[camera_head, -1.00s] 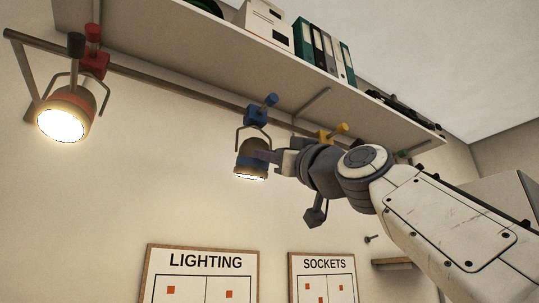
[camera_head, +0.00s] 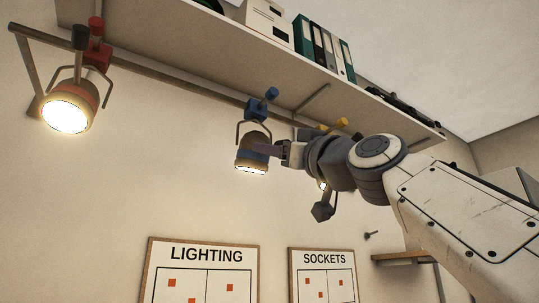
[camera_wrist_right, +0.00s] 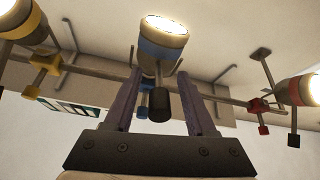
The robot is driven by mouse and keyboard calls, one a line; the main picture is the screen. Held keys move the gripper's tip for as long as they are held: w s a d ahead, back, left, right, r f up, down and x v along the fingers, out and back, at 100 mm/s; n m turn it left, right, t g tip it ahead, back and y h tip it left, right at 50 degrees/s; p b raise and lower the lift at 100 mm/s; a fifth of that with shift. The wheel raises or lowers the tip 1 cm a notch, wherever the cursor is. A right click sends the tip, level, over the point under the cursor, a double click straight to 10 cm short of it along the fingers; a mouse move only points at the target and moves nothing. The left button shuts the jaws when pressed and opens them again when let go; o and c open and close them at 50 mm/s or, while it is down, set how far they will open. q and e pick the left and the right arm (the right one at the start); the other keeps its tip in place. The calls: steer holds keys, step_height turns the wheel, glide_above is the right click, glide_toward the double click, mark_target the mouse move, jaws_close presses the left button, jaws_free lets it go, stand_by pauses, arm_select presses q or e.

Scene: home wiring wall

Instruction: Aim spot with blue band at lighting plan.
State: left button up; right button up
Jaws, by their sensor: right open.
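The spot with the blue band (camera_head: 252,160) hangs under the rail by a blue clamp (camera_head: 257,109) in the head view, lit and facing mostly downward. Its blue band (camera_wrist_right: 160,52) shows clearly in the right wrist view. My right gripper (camera_head: 268,150) comes in from the right at this spot. In the wrist view its two purple fingers (camera_wrist_right: 158,88) stand apart on either side of the lamp and its black rear knob, open. I cannot tell whether they touch it. The lighting plan (camera_head: 205,262) is on the wall below the spot. My left gripper is not in view.
A lit red-banded spot (camera_head: 70,105) hangs at the left of the rail (camera_head: 170,78). A yellow-clamped spot (camera_wrist_right: 25,18) is partly behind my arm in the head view. A shelf (camera_head: 200,50) with binders is above. The sockets plan (camera_head: 323,262) is right of the lighting plan.

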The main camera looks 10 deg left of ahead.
steer(key=b+v, duration=0.5)
steer(key=v, duration=0.3)
steer(key=shift+f, duration=0.25)
steer(key=shift+s+d, duration=0.1)
steer(key=shift+s, duration=0.05)
